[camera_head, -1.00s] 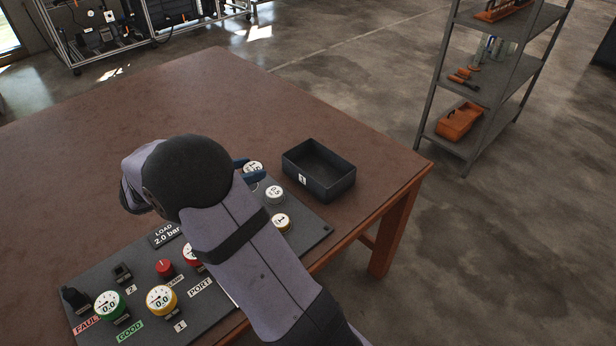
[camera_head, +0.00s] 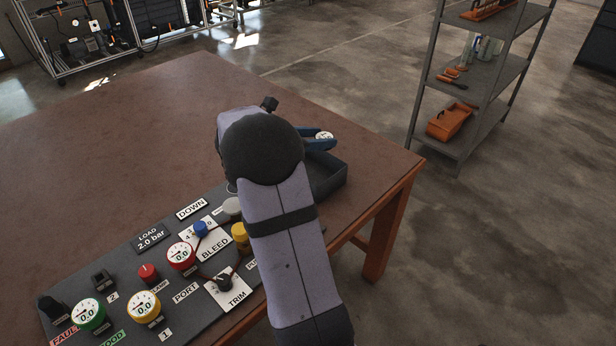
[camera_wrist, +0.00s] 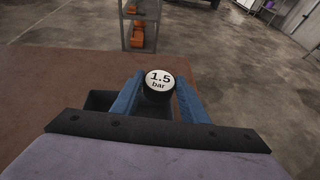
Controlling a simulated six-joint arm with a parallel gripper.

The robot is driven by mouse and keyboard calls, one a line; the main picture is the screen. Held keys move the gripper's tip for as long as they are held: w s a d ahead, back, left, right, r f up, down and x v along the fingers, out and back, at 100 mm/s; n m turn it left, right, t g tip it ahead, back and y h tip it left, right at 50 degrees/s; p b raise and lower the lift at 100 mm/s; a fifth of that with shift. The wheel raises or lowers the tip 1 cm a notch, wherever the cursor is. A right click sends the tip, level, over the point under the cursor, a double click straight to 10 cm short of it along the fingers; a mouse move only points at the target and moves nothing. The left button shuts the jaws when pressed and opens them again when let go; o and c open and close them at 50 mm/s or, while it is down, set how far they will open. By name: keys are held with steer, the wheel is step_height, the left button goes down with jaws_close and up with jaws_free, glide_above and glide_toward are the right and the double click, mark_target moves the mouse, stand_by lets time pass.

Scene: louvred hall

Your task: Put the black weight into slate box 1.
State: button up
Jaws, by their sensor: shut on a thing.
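The black weight (camera_wrist: 159,83) has a white top marked "1.5 bar" and a black side. It sits between the two blue fingers of my gripper (camera_wrist: 158,92), which is shut on it. In the head view the weight's white top (camera_head: 324,136) shows at the tips of my gripper (camera_head: 318,140), above the far part of the slate box (camera_head: 330,182). The box is dark and open-topped, on the table's right side. My arm hides its left part and its front label. In the wrist view the box (camera_wrist: 98,101) shows behind and below the fingers.
The dark panel (camera_head: 125,262) with gauges, knobs and labels lies at the table's front. A grey-white piece (camera_head: 232,206) and a yellow piece (camera_head: 240,233) stand on it beside my arm. The brown table (camera_head: 110,150) is clear behind and left. A shelf stands beyond the table.

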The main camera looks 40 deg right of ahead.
steer(key=w+n+t, duration=0.3)
steer(key=w, duration=0.2)
steer(key=shift+a+f, duration=0.2)
steer(key=shift+f, duration=5.15)
steer(key=shift+f+b, duration=0.35)
steer(key=shift+b, duration=0.2)
